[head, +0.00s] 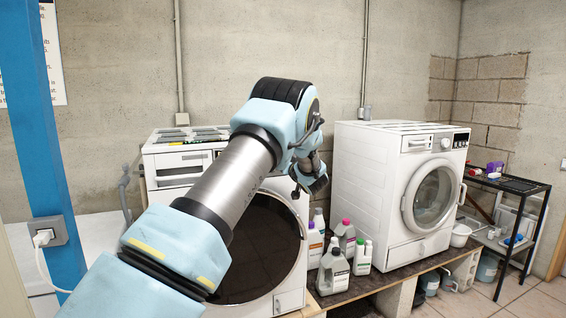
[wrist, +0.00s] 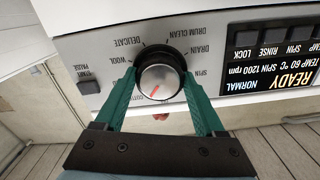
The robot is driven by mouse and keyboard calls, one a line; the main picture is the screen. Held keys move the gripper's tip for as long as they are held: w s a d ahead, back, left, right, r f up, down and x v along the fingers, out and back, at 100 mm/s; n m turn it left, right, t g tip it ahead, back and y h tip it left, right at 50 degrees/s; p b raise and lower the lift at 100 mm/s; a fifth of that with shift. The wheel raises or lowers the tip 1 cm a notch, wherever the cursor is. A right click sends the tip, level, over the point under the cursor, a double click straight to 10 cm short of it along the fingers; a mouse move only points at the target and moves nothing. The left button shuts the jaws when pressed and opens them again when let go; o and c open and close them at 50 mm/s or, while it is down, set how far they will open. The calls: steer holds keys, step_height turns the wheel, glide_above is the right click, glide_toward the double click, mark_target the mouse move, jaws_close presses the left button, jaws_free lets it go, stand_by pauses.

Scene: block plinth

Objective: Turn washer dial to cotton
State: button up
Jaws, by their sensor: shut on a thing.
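The washer dial (wrist: 160,76) is a round silver knob with a black rim and a red pointer line. My gripper (wrist: 160,82) is shut on it, one teal finger against each side. The red line points down and left in the wrist view, toward a label (wrist: 122,99) partly covered by the left finger and hard to read. Other labels around the dial read WOOL, DELICATE, DRUM CLEAN, DRAIN and SPIN. In the head view, my arm covers much of the left washer (head: 290,298), and its dial is hidden.
A lit display (wrist: 280,75) reading READY sits right of the dial, and a start/pause button (wrist: 88,87) sits left. Several bottles (head: 334,268) stand between the left washer and a second white washer (head: 380,185). A black shelf rack (head: 520,185) stands far right.

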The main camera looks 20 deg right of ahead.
steer(key=o, duration=1.3)
steer(key=shift+o, duration=0.2)
steer(key=shift+s, duration=0.1)
steer(key=s+d+b, duration=0.1)
steer(key=s+b, duration=0.3)
steer(key=s, duration=0.6)
steer(key=shift+s+d, duration=0.15)
steer(key=shift+s, duration=0.1)
